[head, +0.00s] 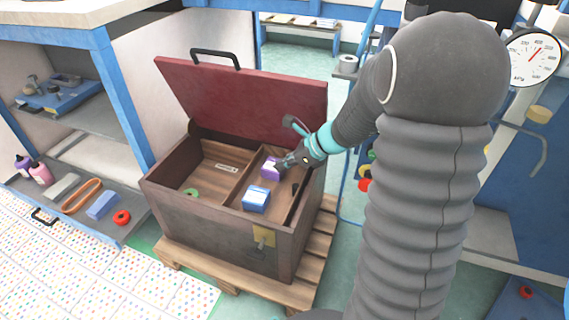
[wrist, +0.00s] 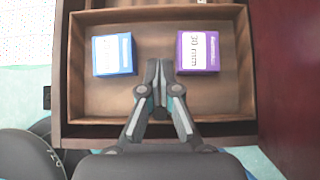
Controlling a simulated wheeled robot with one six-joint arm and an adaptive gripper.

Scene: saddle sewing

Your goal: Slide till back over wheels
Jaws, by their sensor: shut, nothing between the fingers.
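The open wooden chest (head: 215,225) stands on a pallet. The till, a shallow brown tray (head: 277,200), sits in its right part. In the till are a blue box (head: 256,198) and a purple box (head: 270,168); both also show in the wrist view, blue (wrist: 114,54) at left and purple (wrist: 198,51) at right. My gripper (head: 283,162) reaches over the till's right side. In the wrist view my gripper (wrist: 159,66) is shut and empty, its fingertips between the two boxes; their height above the till floor is unclear. A green wheel (head: 191,193) lies in the chest's uncovered left part.
The red lid (head: 250,105) stands open at the back. A small pale labelled piece (head: 226,168) lies on the chest floor. A gold latch plate (head: 263,237) is on the front. A shelf (head: 105,215) with bottles and small items stands at left. My arm hides the right side.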

